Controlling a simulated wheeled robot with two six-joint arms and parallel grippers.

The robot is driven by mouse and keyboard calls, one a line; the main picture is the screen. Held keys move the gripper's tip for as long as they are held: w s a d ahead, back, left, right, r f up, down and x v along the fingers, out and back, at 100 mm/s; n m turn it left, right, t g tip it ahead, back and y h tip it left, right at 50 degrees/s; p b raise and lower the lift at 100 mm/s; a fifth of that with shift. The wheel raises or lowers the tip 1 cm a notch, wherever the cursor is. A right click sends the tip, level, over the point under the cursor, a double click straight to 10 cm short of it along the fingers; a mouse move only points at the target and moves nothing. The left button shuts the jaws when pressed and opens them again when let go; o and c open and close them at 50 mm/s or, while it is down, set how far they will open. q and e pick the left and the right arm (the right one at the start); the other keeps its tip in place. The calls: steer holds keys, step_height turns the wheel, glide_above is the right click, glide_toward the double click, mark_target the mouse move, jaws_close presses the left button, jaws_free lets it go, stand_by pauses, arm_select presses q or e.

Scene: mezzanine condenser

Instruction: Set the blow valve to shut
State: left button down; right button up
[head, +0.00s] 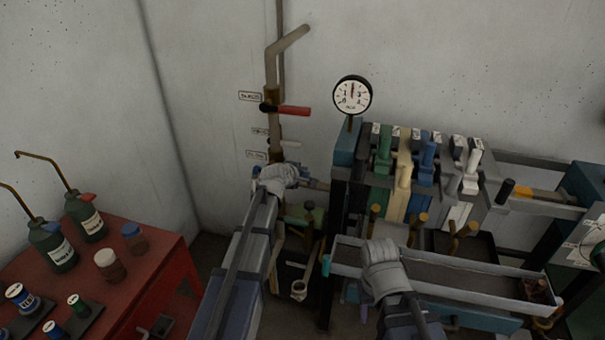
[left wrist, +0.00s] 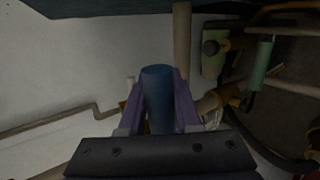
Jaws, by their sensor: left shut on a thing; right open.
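A vertical pipe (head: 271,70) on the back wall carries valve levers beside small labels. The top lever (head: 295,111) has a red handle and points right, level, next to its label (head: 250,96). A white lever (head: 291,143) shows below it. My left gripper (head: 279,176) is at the lower end of this pipe. In the left wrist view its purple fingers are shut on a blue handle (left wrist: 158,92); in the head view the gripper hides that handle. I cannot read which label is the blow valve's. My right gripper (head: 380,256) is open over the metal trough.
A round gauge (head: 352,94) stands above a rack of coloured levers (head: 404,165). The metal trough (head: 455,293) runs in front of the rack. A red cabinet (head: 120,265) with oil cans (head: 55,245) and jars is at left. The wall above the cabinet is clear.

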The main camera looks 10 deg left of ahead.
arm_select(q)
steer(key=shift+s+f, duration=0.1)
steer(key=shift+f, duration=0.1)
stand_by(0.4)
steer(key=c, duration=0.9)
jaws_free()
steer(key=d+p+v, duration=0.1)
steer(key=p+v, duration=0.3)
steer(key=v, duration=0.3)
steer(key=shift+s+a+r, duration=0.25)
steer(key=shift+s+a, duration=0.05)
steer(key=shift+a, duration=0.15)
